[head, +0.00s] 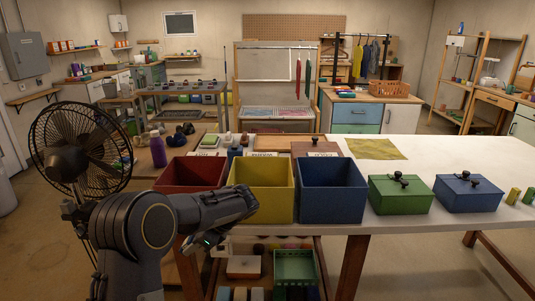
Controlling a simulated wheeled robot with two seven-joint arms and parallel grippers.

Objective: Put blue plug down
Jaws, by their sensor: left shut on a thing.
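My left gripper (244,203) reaches in from the lower left and is in front of the yellow bin's lower front face. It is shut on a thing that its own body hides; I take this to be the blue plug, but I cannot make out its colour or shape. No blue plug shows clearly elsewhere. My right gripper is not in view.
A red bin (188,170), a yellow bin (275,205) and a blue bin (331,205) stand in a row along the white table's (410,230) front edge. Green (400,197) and blue (468,195) lidded boxes stand to the right. A black fan (75,140) is at left.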

